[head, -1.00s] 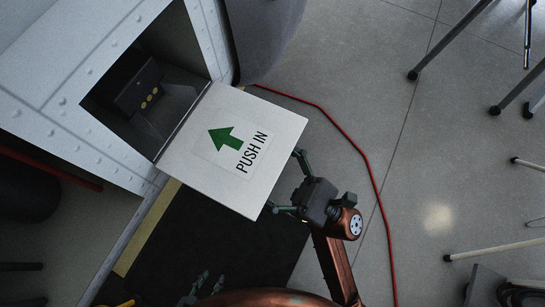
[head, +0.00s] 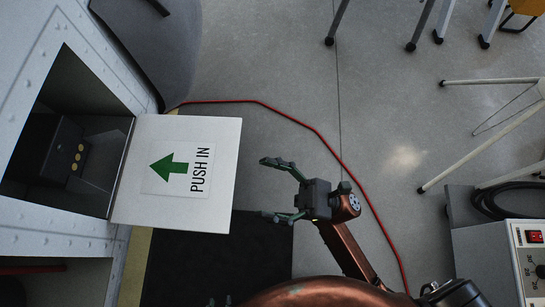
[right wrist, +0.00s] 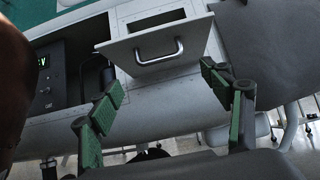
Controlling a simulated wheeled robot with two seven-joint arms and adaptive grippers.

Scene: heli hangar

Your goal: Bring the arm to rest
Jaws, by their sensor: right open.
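My right gripper (head: 267,189) is open and empty. In the head view it hangs right of the white flap (head: 225,180), with a gap between its fingertips and the flap's edge. The flap stands open from a riveted wall and carries a green arrow and "PUSH IN". The right wrist view shows a light panel with a metal handle (right wrist: 158,52) beyond the two spread green fingers (right wrist: 165,105); nothing is between them.
A black box with yellow dots (head: 58,150) sits in the recess behind the flap. A red cable (head: 318,130) curves over the grey floor. A grey unit with a red switch (head: 490,250) stands at right, below stool legs (head: 480,150).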

